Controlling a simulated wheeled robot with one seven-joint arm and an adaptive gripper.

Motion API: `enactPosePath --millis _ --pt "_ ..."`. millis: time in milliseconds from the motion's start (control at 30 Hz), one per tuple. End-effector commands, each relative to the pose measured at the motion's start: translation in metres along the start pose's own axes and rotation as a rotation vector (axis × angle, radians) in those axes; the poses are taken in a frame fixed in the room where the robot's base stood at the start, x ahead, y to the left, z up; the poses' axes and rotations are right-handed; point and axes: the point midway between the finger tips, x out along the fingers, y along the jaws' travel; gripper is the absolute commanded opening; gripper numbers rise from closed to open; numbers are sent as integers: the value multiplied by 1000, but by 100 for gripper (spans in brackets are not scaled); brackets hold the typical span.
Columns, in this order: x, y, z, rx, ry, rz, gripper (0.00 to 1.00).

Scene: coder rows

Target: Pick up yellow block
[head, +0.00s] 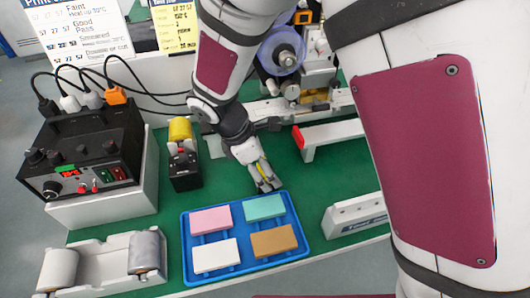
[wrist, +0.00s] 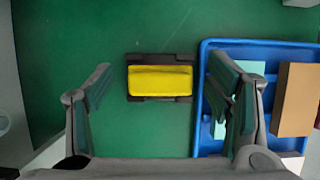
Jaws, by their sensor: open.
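The yellow block (wrist: 160,80) lies on a dark holder on the green mat. In the wrist view it sits between my two fingers, with a gap on each side. My gripper (wrist: 160,95) is open and empty above it, with its fingers on the left and right. In the head view my gripper (head: 265,184) points down just beyond the blue tray's far edge.
The blue tray (head: 187,250) holds pink, teal, white and brown blocks close to my gripper. A dispenser with a yellow roll (head: 180,129) stands to the left. A white rail with a red end (head: 298,137) and a white bracket (head: 352,214) stand to the right.

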Motion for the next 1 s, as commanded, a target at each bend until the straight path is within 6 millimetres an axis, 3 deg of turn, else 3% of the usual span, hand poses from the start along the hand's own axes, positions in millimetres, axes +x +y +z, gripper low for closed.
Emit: enactPosePath --millis 200,433,767,1000 --pt "0 0 0 0 0 0 71" --pt "0 0 0 1 0 0 21" --pt "-1 0 1 1 0 0 21" --pt "-16 0 7 3 1 1 21"
